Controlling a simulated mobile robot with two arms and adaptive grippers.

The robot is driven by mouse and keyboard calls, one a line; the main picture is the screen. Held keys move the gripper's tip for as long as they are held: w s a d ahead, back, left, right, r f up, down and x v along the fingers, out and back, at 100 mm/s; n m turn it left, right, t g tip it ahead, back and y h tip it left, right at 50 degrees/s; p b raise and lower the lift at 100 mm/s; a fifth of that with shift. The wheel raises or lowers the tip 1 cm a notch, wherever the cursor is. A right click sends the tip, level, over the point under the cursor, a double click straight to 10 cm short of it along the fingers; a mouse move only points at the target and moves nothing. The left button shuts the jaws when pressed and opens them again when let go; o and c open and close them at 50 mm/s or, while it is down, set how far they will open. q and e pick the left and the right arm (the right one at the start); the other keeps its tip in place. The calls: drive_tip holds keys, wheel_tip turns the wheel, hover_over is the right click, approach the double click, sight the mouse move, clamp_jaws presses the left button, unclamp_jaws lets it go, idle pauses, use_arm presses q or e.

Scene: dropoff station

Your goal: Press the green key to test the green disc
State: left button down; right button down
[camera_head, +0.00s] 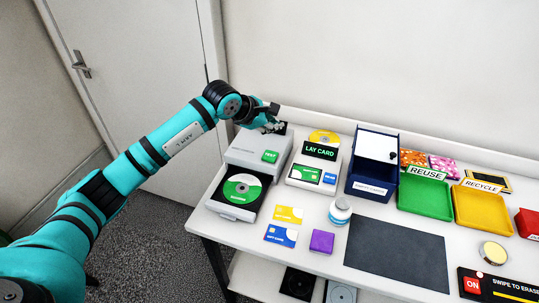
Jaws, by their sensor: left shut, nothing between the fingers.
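The green key (270,157) is on the top of a light grey disc machine (246,149) at the left end of the table. My right gripper is not in view.
A card reader showing "LAY CARD" (320,151) stands right of the machine. A blue box (361,186), green tray (424,211) and yellow tray (482,225) stand further right.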

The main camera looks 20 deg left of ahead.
use_arm(q)
drive_tip(key=shift+w+a, duration=0.15)
drive_tip(key=b, duration=0.4)
hover_over(272, 156)
wheel_tip(272, 156, down, 8)
drive_tip(key=shift+r, duration=0.2)
drive_tip(key=shift+f+b, duration=0.45)
drive_tip(key=shift+f, duration=0.25)
drive_tip(key=shift+r, duration=0.1)
